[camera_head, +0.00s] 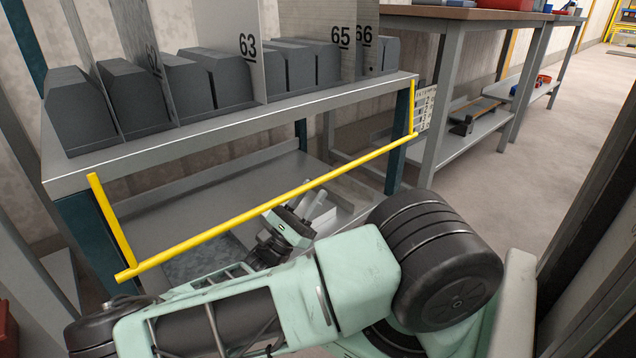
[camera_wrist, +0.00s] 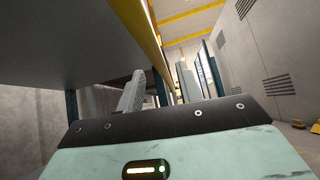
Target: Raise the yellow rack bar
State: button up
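The yellow rack bar (camera_head: 230,224) runs across the front of the grey rack, below its shelf edge. Its two side arms slope up to the shelf's ends, so the bar hangs low. My gripper (camera_head: 315,208) is just below and behind the bar, right of its middle, partly hidden by my arm. In the wrist view, the bar (camera_wrist: 146,28) runs down from the top, between the two grey fingers as seen. The fingers of my gripper (camera_wrist: 160,88) stand apart. No contact with the bar can be made out.
The rack shelf (camera_head: 250,112) holds several dark grey bins (camera_head: 135,95) between numbered dividers. A lower shelf (camera_head: 190,200) lies behind the bar. A workbench (camera_head: 440,14) stands at the back right. Open floor (camera_head: 510,200) lies to the right.

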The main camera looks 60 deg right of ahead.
aim_at(321, 178)
jog(key=shift+b+x, duration=0.4)
jog(key=shift+x, duration=1.8)
grip_shut()
jog(key=shift+s+a+r+p, duration=0.1)
jog(key=shift+s+p, duration=0.05)
jog(key=shift+p, duration=0.15)
